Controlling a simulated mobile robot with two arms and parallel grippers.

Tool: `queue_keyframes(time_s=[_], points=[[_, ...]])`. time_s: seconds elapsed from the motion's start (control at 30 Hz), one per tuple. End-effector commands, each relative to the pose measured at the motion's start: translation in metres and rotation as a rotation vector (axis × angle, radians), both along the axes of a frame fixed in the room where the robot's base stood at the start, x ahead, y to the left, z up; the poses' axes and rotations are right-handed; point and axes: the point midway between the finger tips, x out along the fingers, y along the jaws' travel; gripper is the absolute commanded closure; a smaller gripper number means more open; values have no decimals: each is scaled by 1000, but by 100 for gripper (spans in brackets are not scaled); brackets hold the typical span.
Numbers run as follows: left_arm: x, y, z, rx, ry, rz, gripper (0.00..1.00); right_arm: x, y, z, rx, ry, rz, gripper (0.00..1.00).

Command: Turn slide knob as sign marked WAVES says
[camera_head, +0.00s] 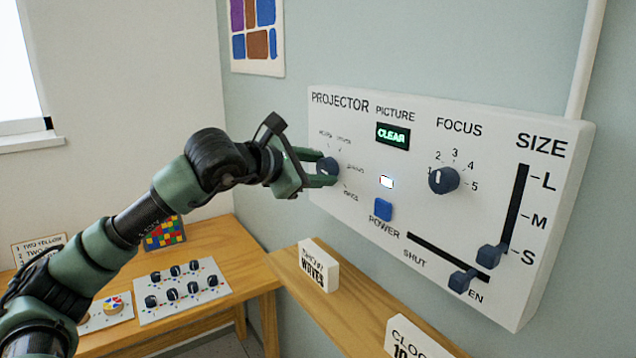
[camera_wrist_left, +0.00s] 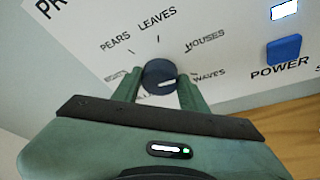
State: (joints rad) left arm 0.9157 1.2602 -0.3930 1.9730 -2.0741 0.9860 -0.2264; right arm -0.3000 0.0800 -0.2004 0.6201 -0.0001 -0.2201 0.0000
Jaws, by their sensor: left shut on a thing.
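The slide knob (camera_head: 327,166) is a dark round knob at the left of the white PROJECTOR panel (camera_head: 335,120), ringed by picture labels. My left gripper (camera_head: 322,168) has its green fingers on either side of the knob and is shut on it. In the left wrist view the knob (camera_wrist_left: 157,73) sits between the fingertips (camera_wrist_left: 160,82). PEARS, LEAVES and HOUSES are also readable; a label at the left is partly hidden. The SHOW WAVES sign (camera_head: 318,268) stands on the wooden ledge.
The panel also has a green CLEAR display (camera_head: 392,136), a FOCUS knob (camera_head: 443,180), a blue POWER button (camera_head: 383,209), a SIZE slider (camera_head: 491,255) and a shutter slider (camera_head: 462,281). A CLOCK sign (camera_head: 410,340) stands on the ledge (camera_head: 352,310). A knob board (camera_head: 180,291) lies on the left table.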

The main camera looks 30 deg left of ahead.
Motion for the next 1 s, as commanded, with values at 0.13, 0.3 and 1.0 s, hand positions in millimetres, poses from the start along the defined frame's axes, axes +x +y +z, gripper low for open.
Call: queue_keyframes(time_s=[0.13,0.3,1.0], points=[[0,-2,-9,128,-50,-1,98,0,1,-24,1,0,0,64],[-1,-3,-9,265,-106,-2,98,0,1,-41,1,0,0,64],[-1,-3,-7,536,-217,-2,98,0,1,-72,1,0,-1,64]])
